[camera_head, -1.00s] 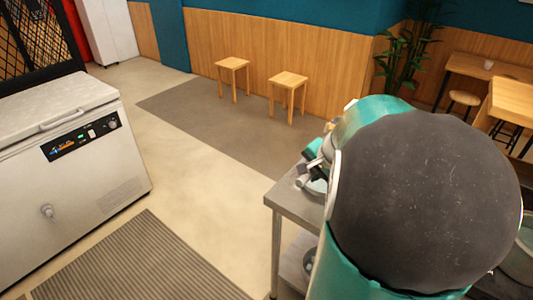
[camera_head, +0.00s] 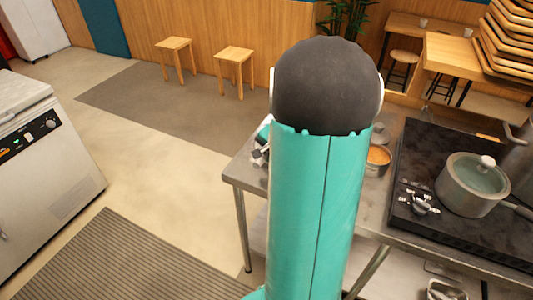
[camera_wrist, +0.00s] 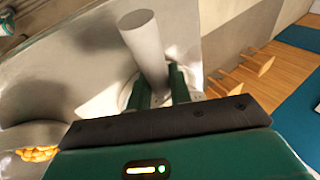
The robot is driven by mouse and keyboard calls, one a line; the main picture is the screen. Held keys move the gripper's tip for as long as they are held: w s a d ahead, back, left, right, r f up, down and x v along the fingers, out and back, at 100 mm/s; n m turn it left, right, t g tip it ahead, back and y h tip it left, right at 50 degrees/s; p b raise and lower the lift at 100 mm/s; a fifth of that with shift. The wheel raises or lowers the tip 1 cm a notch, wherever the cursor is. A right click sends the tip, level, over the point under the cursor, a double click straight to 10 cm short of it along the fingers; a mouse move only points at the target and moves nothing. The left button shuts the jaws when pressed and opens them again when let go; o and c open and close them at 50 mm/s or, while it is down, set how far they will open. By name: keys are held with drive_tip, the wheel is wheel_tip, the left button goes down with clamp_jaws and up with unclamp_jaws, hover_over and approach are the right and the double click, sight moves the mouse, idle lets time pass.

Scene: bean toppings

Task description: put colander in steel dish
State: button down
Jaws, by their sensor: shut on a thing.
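In the wrist view my gripper (camera_wrist: 159,88) has its two teal fingers shut on a grey cylindrical handle (camera_wrist: 146,45), which I take to be the colander's. The handle leans up and to the left. A large pale curved metal surface (camera_wrist: 80,65) fills the left of that view; I cannot tell whether it is the colander or the steel dish. Yellow bits (camera_wrist: 37,153) lie at the lower left. In the head view my own arm covers the colander and most of the gripper area. I cannot identify the steel dish there with certainty.
A steel table (camera_head: 233,175) stands behind my arm. Right of the arm are a small pot with orange contents (camera_head: 378,158), and a black stove (camera_head: 415,150) bearing a lidded pot (camera_head: 470,190). A white chest unit (camera_head: 50,160) stands left. The floor between is clear.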

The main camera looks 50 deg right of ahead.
drive_tip(key=shift+f, duration=0.1)
drive_tip(key=c, duration=1.3)
unclamp_jaws()
drive_tip(key=shift+s+r, duration=0.1)
drive_tip(key=shift+r, duration=0.35)
drive_tip(key=v, duration=1.1)
drive_tip(key=shift+r, duration=0.15)
drive_tip(key=a+r+n, duration=0.2)
drive_tip(key=a+n, duration=0.2)
drive_tip(key=a, duration=0.5)
drive_tip(key=a+r+n+y, duration=0.15)
drive_tip(key=a+n, duration=0.25)
drive_tip(key=a, duration=0.5)
drive_tip(key=a+r+n, duration=0.3)
drive_tip(key=a, duration=0.6)
drive_tip(key=s+a+n, duration=0.1)
drive_tip(key=a, duration=0.1)
drive_tip(key=s+a+n, duration=0.4)
drive_tip(key=a, duration=0.1)
drive_tip(key=shift+r+h, duration=0.25)
drive_tip(key=shift+r, duration=0.1)
